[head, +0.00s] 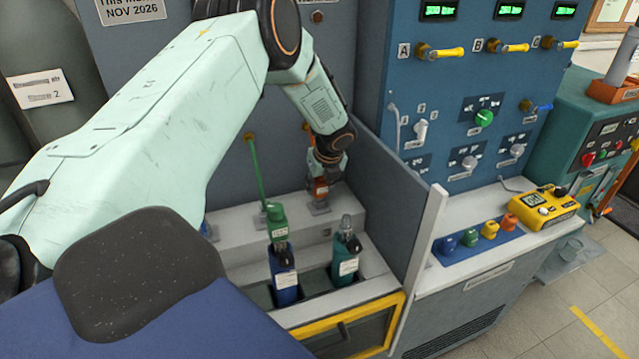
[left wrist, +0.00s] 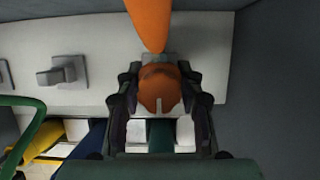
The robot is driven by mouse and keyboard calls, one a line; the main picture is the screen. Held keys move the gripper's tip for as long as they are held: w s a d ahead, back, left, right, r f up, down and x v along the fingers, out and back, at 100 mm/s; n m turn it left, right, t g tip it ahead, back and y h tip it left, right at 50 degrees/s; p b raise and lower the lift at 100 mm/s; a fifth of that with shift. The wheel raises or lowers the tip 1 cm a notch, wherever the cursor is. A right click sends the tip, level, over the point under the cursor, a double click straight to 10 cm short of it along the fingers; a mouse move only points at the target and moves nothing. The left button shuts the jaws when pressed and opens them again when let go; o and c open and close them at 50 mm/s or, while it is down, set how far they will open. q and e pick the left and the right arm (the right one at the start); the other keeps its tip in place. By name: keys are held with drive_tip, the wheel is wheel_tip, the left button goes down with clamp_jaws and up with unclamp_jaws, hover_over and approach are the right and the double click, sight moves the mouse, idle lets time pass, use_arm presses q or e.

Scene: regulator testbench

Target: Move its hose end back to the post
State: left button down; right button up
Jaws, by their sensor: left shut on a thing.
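My left gripper (head: 320,185) is over the back ledge of the bench, fingers pointing down in the head view. In the left wrist view the fingers (left wrist: 160,105) close from both sides on an orange hose end (left wrist: 158,88), and its orange hose (left wrist: 150,22) runs up out of the picture. The hose end also shows as a small orange patch in the head view (head: 319,188). A grey post (head: 319,208) stands on the ledge just under it; whether they touch is unclear. Another grey post (left wrist: 62,72) is empty in the left wrist view. My right gripper is not in view.
A green hose (head: 255,165) runs down to a blue bottle (head: 285,285) with a green top. A teal bottle (head: 346,262) stands beside it with its top bare. A grey partition (head: 395,200) rises close to the right of my gripper.

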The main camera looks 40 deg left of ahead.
use_arm(q)
drive_tip(key=shift+f+b, duration=0.3)
drive_tip(key=shift+f, duration=0.35)
idle(0.4)
drive_tip(key=c, duration=0.8)
unclamp_jaws()
drive_tip(key=shift+o, duration=0.2)
drive_tip(key=v, duration=1.2)
drive_tip(key=shift+s, duration=0.1)
